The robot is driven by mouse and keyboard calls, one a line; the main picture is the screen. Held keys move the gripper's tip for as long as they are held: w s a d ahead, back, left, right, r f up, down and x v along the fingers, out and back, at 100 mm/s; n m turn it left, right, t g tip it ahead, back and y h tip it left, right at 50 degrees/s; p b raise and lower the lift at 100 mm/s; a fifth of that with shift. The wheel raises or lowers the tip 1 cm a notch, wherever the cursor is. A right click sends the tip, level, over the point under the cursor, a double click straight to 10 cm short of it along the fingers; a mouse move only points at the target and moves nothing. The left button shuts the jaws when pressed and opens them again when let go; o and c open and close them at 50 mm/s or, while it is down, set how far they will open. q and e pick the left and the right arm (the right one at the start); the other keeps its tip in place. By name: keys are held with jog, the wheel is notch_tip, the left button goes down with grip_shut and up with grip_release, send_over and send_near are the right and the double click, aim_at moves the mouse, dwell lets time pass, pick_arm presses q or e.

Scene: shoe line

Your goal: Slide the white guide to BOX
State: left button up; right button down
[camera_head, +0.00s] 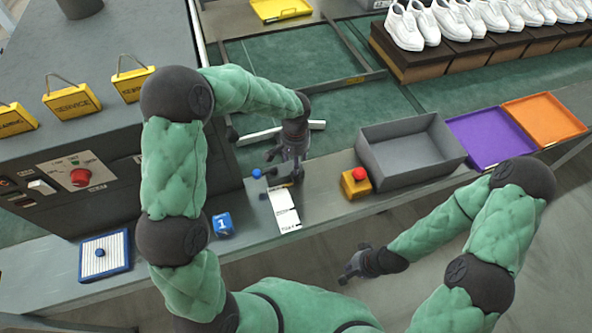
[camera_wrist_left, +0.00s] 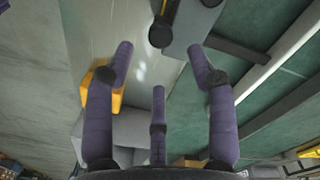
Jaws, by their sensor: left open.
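The white guide (camera_head: 258,135) is a long white bar lying across the green belt, partly hidden behind my left wrist. In the left wrist view a white bar (camera_wrist_left: 275,50) runs diagonally at the right, beyond the fingers. My left gripper (camera_head: 280,162) is open and empty above the near edge of the line, by a white label plate (camera_head: 286,212) whose print is too small to read surely. In the left wrist view its fingers (camera_wrist_left: 158,65) are spread apart. A blue knob (camera_head: 257,173) is just left of it. My right gripper (camera_head: 356,266) is open and empty, in front of the line.
A yellow box with a red button (camera_head: 355,183), a grey bin (camera_head: 412,160), a purple tray (camera_head: 490,138) and an orange tray (camera_head: 544,119) stand to the right. A blue cube marked 1 (camera_head: 222,224) is left. White shoes (camera_head: 405,27) stand on boxes behind.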

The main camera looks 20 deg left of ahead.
pick_arm(q)
notch_tip(320, 180, down, 8)
jog(key=shift+r+b, duration=0.25)
jog(key=shift+b, duration=0.5)
